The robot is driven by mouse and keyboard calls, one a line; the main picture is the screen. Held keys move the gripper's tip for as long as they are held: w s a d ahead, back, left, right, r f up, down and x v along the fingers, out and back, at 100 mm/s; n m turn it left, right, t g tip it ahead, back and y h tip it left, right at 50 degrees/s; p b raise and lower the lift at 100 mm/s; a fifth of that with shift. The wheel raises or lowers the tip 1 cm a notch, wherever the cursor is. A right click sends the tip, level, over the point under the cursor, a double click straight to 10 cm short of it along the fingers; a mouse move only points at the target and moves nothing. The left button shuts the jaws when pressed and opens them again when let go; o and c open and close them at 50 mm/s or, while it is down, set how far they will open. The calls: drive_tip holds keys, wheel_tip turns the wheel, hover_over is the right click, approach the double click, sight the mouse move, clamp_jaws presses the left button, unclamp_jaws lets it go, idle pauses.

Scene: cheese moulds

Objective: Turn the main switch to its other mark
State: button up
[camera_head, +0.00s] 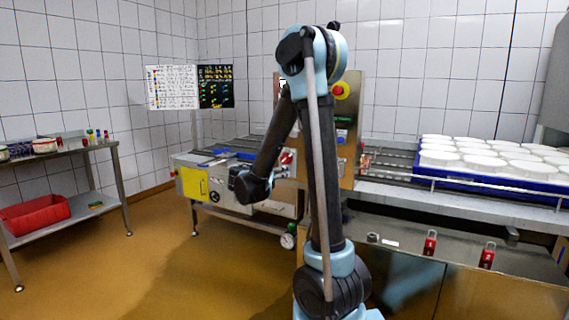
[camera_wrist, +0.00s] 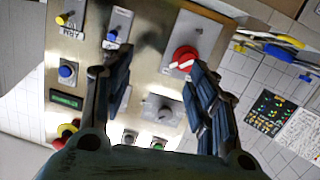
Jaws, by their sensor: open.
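The main switch looks to be the red rotary handle (camera_wrist: 184,59) with a white bar, on a grey plate of the control panel (camera_wrist: 139,77). In the wrist view it sits beside the right finger's tip; I cannot tell whether they touch. The panel appears rolled in this view. A red part at the same panel (camera_head: 287,158) shows beside my arm in the head view. My gripper (camera_wrist: 160,62) is open and empty, its fingers spread before the panel. A grey rotary knob (camera_wrist: 158,108) shows between the fingers. The switch's marks are too small to read.
The panel also carries a red-and-yellow emergency stop (camera_head: 341,90), a blue button (camera_wrist: 67,71), and a green display (camera_wrist: 66,99). A conveyor with a blue tray (camera_head: 479,184) of white moulds is at right. A shelf table (camera_head: 60,155) stands left; the floor between is clear.

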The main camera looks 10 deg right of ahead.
sight(285, 159)
drive_tip(key=w+a+t, duration=0.2)
drive_tip(key=w+a, duration=0.1)
drive_tip(key=a, duration=0.2)
drive_tip(key=x, duration=1.7)
drive_tip(key=shift+w+d+r, duration=0.1)
drive_tip(key=shift+d+r, duration=0.05)
drive_tip(key=shift+r, duration=0.15)
drive_tip(key=c, duration=1)
drive_tip(key=shift+d, duration=0.1)
drive_tip(key=shift+c, duration=0.2)
